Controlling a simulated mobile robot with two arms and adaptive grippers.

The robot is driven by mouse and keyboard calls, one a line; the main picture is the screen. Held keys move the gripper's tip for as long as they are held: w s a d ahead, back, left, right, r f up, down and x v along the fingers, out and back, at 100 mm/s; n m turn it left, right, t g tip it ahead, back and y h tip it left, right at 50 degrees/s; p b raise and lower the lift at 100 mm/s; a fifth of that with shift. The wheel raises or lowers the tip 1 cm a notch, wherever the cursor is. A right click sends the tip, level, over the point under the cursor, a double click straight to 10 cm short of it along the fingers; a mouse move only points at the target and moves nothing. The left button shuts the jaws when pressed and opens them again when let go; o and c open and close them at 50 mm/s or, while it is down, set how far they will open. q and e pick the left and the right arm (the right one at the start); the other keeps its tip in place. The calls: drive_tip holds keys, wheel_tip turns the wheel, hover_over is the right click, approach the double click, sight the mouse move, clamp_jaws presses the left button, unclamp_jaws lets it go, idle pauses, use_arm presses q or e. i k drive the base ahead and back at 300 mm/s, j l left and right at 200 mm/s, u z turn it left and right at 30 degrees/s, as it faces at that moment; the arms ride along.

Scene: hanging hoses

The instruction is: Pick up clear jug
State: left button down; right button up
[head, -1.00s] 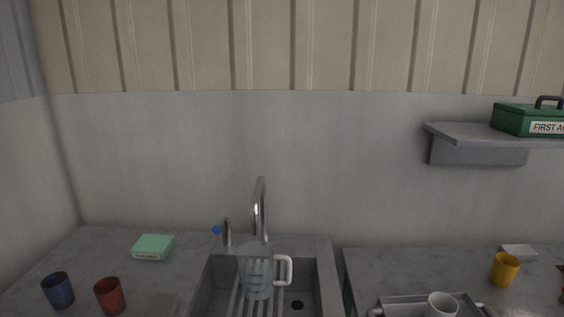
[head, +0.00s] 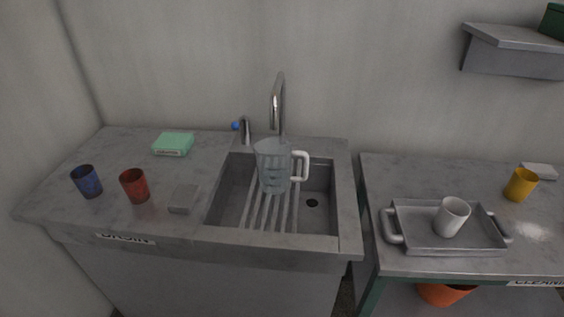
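The clear jug (head: 273,167) is upright in the sink basin (head: 233,206), under the tap (head: 278,100). It appears to stand on the light bars (head: 267,212) across the basin's left and middle part. Its white handle (head: 302,166) points right. Neither of my grippers shows in the head view.
A blue cup (head: 87,182), a red cup (head: 135,186), a grey block (head: 184,199) and a green box (head: 173,144) are on the left counter. On the right table, a metal tray (head: 412,240) holds a white mug (head: 452,216); a yellow cup (head: 520,185) stands right of it.

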sight(273, 155)
drive_tip(key=z, duration=1.3)
drive_tip(key=u, duration=1.45)
drive_tip(key=k+j+u, duration=0.15)
drive_tip(key=k+u, duration=0.15)
drive_tip(key=k, duration=0.1)
